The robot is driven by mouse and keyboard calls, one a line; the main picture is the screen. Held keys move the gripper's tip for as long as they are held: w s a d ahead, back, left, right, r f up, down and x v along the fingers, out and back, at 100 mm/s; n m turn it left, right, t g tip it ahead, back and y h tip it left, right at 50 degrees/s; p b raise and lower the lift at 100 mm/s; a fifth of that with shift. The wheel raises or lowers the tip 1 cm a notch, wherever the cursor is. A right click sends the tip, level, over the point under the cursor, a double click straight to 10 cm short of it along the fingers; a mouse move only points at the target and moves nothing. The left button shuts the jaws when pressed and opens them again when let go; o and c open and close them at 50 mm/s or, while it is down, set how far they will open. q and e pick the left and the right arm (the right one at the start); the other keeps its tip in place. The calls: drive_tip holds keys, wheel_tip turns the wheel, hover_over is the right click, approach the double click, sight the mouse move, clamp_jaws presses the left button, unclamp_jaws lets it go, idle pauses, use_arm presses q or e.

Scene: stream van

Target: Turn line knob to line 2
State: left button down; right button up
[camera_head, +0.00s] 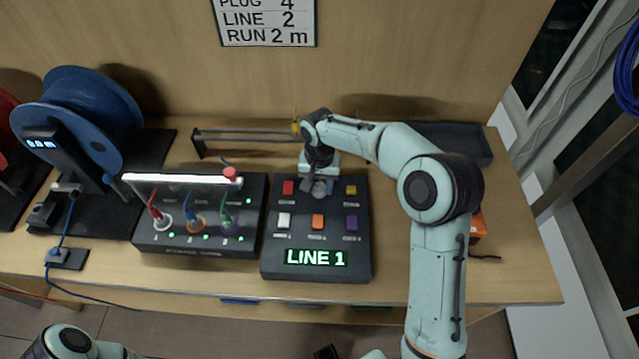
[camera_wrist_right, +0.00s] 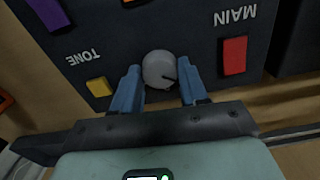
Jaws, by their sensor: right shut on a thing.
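The line knob is a round grey knob (camera_wrist_right: 159,69) with a dark mark on its face, at the top of the dark control box (camera_head: 316,263). In the head view the right gripper partly hides it. My right gripper (camera_wrist_right: 159,88) is shut on the knob, one blue finger on each side. It also shows in the head view (camera_head: 319,186), reaching down from the back of the box. The green display (camera_head: 316,257) reads LINE 1. My left arm shows at the bottom left of the head view; its gripper is out of view.
The box has red (camera_head: 288,187), yellow (camera_head: 351,190), white, orange and purple buttons around the knob. A second box (camera_head: 196,245) with plugged cables stands to the left, beside a blue reel (camera_head: 85,112). A wall sign (camera_head: 266,20) reads LINE 2.

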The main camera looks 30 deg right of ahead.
sight(319, 188)
drive_tip(key=m, duration=1)
drive_tip(key=shift+m, duration=0.4)
idle(0.4)
drive_tip(key=o, duration=1)
drive_tip(key=shift+o, duration=0.2)
drive_tip(key=shift+r, duration=0.1)
use_arm(q)
drive_tip(key=shift+w+r+p, duration=0.35)
drive_tip(key=shift+r+p, duration=0.15)
drive_tip(key=shift+r, duration=0.05)
drive_tip(key=shift+w+r+p, duration=0.3)
drive_tip(key=shift+r+p, duration=0.15)
drive_tip(key=shift+r, duration=0.05)
use_arm(e)
wheel_tip(319, 188, up, 13)
drive_tip(key=shift+r, duration=0.15)
use_arm(q)
drive_tip(key=shift+s, duration=0.1)
